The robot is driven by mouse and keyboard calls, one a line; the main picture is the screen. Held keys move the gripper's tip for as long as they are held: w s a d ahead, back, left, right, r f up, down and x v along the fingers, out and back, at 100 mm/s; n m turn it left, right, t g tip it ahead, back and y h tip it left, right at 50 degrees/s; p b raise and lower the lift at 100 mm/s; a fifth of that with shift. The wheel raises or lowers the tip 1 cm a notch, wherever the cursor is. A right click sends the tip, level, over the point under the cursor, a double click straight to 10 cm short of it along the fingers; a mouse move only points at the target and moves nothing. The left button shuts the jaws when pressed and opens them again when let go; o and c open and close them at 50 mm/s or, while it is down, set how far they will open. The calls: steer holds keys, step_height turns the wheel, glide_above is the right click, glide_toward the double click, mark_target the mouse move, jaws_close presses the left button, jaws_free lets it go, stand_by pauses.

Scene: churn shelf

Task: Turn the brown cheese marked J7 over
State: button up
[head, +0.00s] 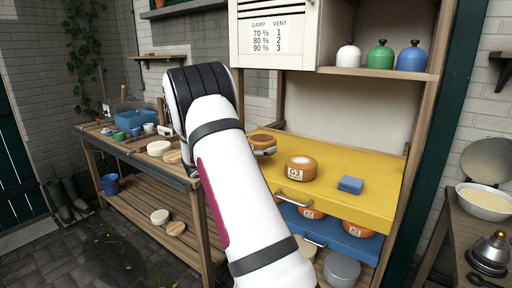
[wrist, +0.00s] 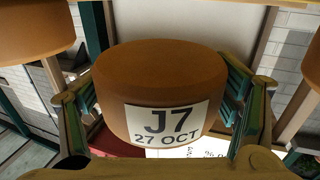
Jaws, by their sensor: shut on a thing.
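The brown cheese marked J7 (wrist: 165,75) fills the middle of the wrist view. Its label, reading J7 and 27 OCT, faces the camera and reads upright there. My gripper (wrist: 160,108) is shut on it, with one finger pad on each side. In the head view, a brown cheese (head: 262,140) shows beside my arm at the left part of the yellow shelf (head: 375,204), with a grey fingertip against it. My arm hides most of the gripper there. I cannot tell whether the cheese touches the shelf.
An orange cheese marked G3 (head: 301,168) stands on the yellow shelf, right of the held cheese. A blue block (head: 350,185) lies farther right. Below, a blue shelf (head: 340,238) holds orange cheeses. The cabinet (head: 275,35) hangs above. The yellow shelf's right end is clear.

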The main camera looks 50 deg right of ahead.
steer(key=shift+f, duration=1.7)
steer(key=shift+f+b, duration=0.3)
steer(key=shift+b, duration=0.05)
steer(key=o, duration=1.2)
steer(key=shift+f, duration=0.1)
steer(key=v, duration=1.2)
